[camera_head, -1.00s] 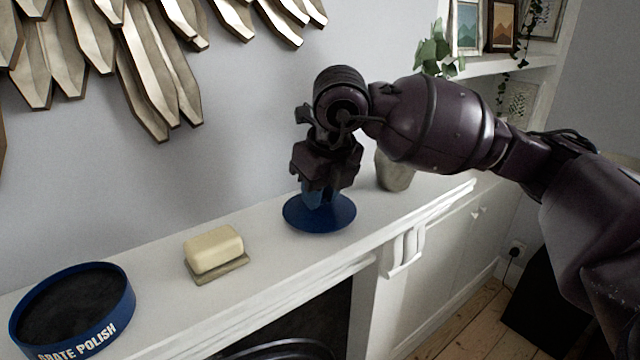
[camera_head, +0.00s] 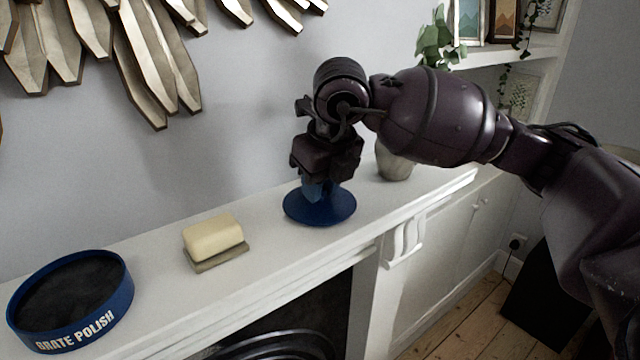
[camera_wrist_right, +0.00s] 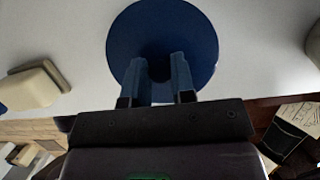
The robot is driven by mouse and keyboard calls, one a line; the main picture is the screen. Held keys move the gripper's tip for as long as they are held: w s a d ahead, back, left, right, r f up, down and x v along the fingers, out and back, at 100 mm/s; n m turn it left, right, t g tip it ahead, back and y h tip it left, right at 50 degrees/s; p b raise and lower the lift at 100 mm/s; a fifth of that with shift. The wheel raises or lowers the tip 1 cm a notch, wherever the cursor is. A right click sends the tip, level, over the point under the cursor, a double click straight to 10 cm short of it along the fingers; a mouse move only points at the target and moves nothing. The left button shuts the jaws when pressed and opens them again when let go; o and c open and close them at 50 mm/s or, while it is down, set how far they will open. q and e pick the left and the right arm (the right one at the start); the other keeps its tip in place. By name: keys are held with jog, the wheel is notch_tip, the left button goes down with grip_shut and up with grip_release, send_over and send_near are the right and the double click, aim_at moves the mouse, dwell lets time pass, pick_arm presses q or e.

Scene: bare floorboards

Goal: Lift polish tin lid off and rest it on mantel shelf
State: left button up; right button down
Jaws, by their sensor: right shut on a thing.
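The blue polish tin lid (camera_head: 335,212) is a round disc at the middle of the white mantel shelf (camera_head: 270,237). It looks level and at the shelf surface, though I cannot tell whether a thin gap is under it. My right gripper (camera_head: 316,190) points down over its centre, shut on its raised middle part, which the fingers mostly hide. In the right wrist view the fingers (camera_wrist_right: 161,80) reach the middle of the lid (camera_wrist_right: 200,40). The open polish tin (camera_head: 85,325), blue with dark contents and "GRATE POLISH" lettering, stands at the left end. My left gripper is not in view.
A cream soap bar on a dish (camera_head: 215,239) lies between tin and lid. A grey pot (camera_head: 393,165) stands just right of my right gripper. A metallic wall ornament (camera_head: 150,60) hangs above the left side. The shelf's front edge drops to the fireplace.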

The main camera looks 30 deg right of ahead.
jog(key=shift+f, duration=0.25)
jog(key=c, duration=0.9)
grip_release()
jog(key=b+v, duration=0.1)
jog(key=v, duration=1)
